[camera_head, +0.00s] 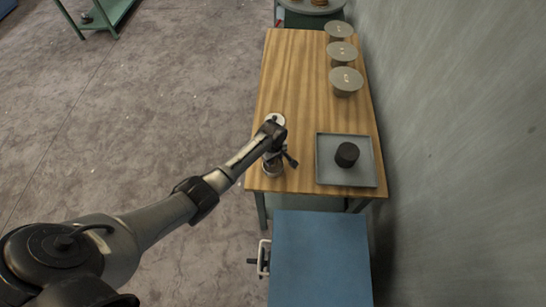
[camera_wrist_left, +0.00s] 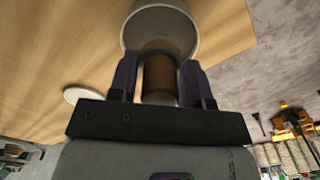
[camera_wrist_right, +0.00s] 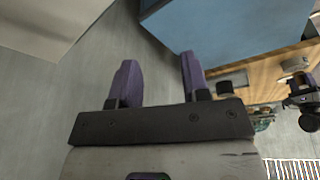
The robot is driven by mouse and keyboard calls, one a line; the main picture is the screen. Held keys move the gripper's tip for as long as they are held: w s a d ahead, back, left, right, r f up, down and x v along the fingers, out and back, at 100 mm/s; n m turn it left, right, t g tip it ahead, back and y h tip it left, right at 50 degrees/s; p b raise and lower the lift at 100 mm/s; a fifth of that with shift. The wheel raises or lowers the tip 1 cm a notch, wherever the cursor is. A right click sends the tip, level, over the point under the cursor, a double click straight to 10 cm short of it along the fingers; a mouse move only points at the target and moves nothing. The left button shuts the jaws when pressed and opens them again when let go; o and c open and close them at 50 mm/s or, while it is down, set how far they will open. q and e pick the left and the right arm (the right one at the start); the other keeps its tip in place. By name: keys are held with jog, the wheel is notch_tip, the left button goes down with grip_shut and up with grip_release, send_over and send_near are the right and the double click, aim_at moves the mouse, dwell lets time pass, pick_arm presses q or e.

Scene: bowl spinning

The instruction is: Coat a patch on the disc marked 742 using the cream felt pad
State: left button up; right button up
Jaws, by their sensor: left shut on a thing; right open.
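Three round grey-topped discs stand in a row along the right side of the wooden table: far (camera_head: 339,30), middle (camera_head: 342,51) and near (camera_head: 346,78). Their small marks are too small to read. My left gripper (camera_head: 273,157) is at the table's front left. In the left wrist view, the left gripper (camera_wrist_left: 158,80) is shut on a brown cylinder (camera_wrist_left: 160,72), in line with a grey round cup (camera_wrist_left: 160,28). No cream felt shows on the cylinder; its far end is hidden at the cup. My right gripper (camera_wrist_right: 155,80) is open and empty, away from the table.
A grey tray (camera_head: 326,177) with a dark round block (camera_head: 347,154) lies at the table's front right. A white round dish (camera_head: 275,119) is behind the left gripper. A blue surface (camera_head: 320,255) stands in front. The table's middle (camera_head: 300,95) is clear; a wall is at right.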

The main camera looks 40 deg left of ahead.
pick_arm(q)
jog(key=shift+r+p, duration=1.9)
jog(key=shift+r, duration=0.05)
jog(key=shift+r+p, duration=0.35)
jog(key=shift+p, duration=0.15)
